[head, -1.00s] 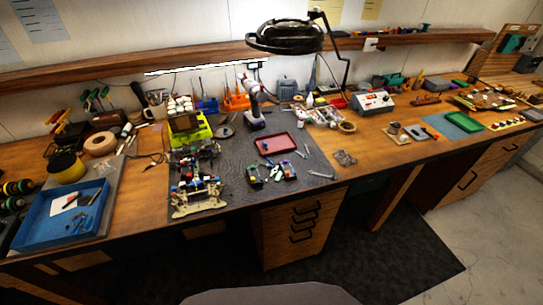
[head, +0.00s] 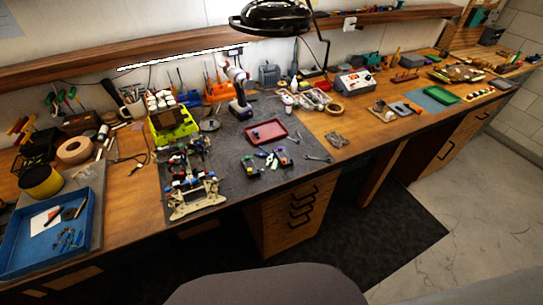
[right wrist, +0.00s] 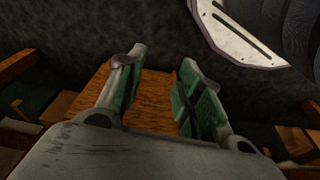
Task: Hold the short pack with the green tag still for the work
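Two small dark packs lie on the grey mat (head: 222,150) in the middle of the bench, in the head view. The left pack (head: 250,164) and the right pack (head: 281,158) carry small coloured bits. They are too small to tell surely which is the short one with the green tag. Neither gripper shows in the head view. In the right wrist view my right gripper (right wrist: 164,72) is open, with green pads on both fingers and nothing between them. No pack shows in that view. My left gripper is not in view.
A blue tray (head: 50,238) is at the far left. A black lamp (head: 270,17) hangs over the bench.

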